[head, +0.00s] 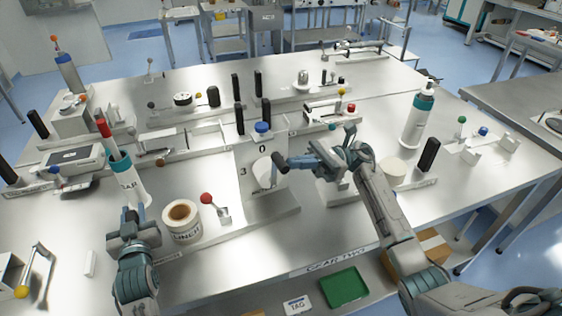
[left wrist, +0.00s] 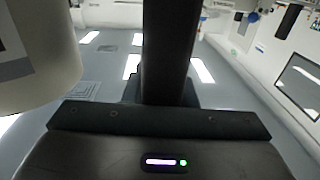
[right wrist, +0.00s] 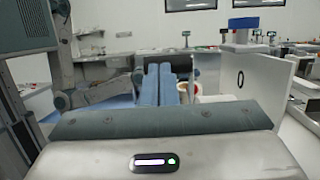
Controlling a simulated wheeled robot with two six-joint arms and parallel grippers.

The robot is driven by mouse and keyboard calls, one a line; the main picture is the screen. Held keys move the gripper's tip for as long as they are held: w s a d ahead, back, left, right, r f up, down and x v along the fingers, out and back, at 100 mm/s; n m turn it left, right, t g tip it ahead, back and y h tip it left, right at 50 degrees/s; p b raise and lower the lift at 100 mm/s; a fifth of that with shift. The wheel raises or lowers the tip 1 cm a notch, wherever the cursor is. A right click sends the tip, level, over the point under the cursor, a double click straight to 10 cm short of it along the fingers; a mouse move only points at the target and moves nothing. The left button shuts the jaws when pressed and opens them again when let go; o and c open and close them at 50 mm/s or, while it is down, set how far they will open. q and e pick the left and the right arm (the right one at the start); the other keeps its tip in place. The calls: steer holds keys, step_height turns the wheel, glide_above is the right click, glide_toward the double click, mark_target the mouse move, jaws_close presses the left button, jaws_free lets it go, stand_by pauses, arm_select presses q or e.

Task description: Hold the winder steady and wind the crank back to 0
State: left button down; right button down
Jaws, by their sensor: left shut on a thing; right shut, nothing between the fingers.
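The winder is an upright grey panel (head: 270,200) marked 3 and 0, with a blue knob (head: 262,128) on top. A pale round hub and crank (head: 263,172) sit on its face, with a dark knob (head: 279,163) toward the upper right. My left gripper (head: 131,216) is shut on a black upright grip (left wrist: 170,50) at the left end of the winder's base. My right gripper (head: 291,162) is shut and empty, its fingertips beside the dark knob; I cannot tell if they touch. In the right wrist view the panel (right wrist: 245,75) stands right of the shut fingers (right wrist: 168,85).
A white roll (head: 182,218) and a red-knobbed lever (head: 208,200) stand between my grippers. A white bottle with a teal band (head: 123,172) stands behind my left gripper. Other fixtures fill the back of the table. A green tray (head: 344,287) lies below the front edge.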

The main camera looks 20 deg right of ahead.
arm_select(q)
steer(key=shift+s+f, duration=0.1)
steer(key=shift+f, duration=0.5)
arm_select(e)
steer(key=shift+f, duration=0.1)
arm_select(q)
steer(key=shift+d, duration=0.15)
arm_select(e)
steer(key=shift+x, duration=0.9)
steer(key=r+v, duration=0.1)
steer(key=v, duration=1.3)
steer(key=shift+s+d+r, duration=0.15)
steer(key=shift+d+r, duration=0.05)
steer(key=shift+d, duration=0.3)
arm_select(q)
steer(key=shift+r+p, duration=0.45)
arm_select(e)
steer(key=shift+r, duration=0.35)
arm_select(q)
steer(key=c, duration=1.4)
jaws_free()
steer(key=o, duration=0.3)
steer(key=shift+w+a, duration=0.2)
steer(key=shift+w, duration=0.05)
arm_select(e)
steer(key=shift+w+a+f, duration=0.1)
steer(key=shift+w, duration=0.15)
